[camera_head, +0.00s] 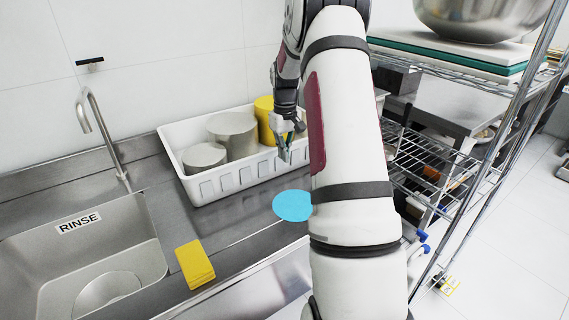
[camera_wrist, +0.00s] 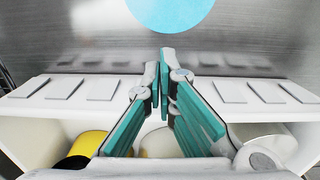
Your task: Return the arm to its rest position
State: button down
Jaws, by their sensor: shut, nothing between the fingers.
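My gripper (camera_head: 284,155) hangs over the front part of the white bin, fingers pointing down, partly beside my own arm. In the wrist view, my gripper (camera_wrist: 162,72) has its teal finger pads together at the tips, with nothing between them. My arm is folded upward and crosses the middle of the head view, hiding the bin's right part.
The white bin (camera_head: 235,181) holds grey cylinders (camera_head: 232,134) and a yellow container (camera_head: 264,120). A blue disc (camera_head: 293,205) and a yellow sponge-like block (camera_head: 195,264) lie on the steel counter. A sink (camera_head: 90,265) is left; a wire rack (camera_head: 430,163) is right.

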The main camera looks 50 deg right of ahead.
jog(key=shift+r, duration=2.2)
jog(key=s+a+r+n+t+h, duration=0.1)
jog(key=s+a+r, duration=0.2)
jog(key=a+r, duration=0.65)
jog(key=s+a+r+t, duration=0.1)
jog(key=s+a+r, duration=0.35)
jog(key=a, duration=0.95)
jog(key=s+a+n+t+y, duration=0.1)
jog(key=s+a+t, duration=0.1)
jog(key=s+a, duration=1.1)
jog(key=s, duration=0.3)
jog(key=shift+s+a+f+n+t, duration=0.15)
jog(key=shift+f+n+t, duration=0.15)
jog(key=shift+f+t, duration=0.1)
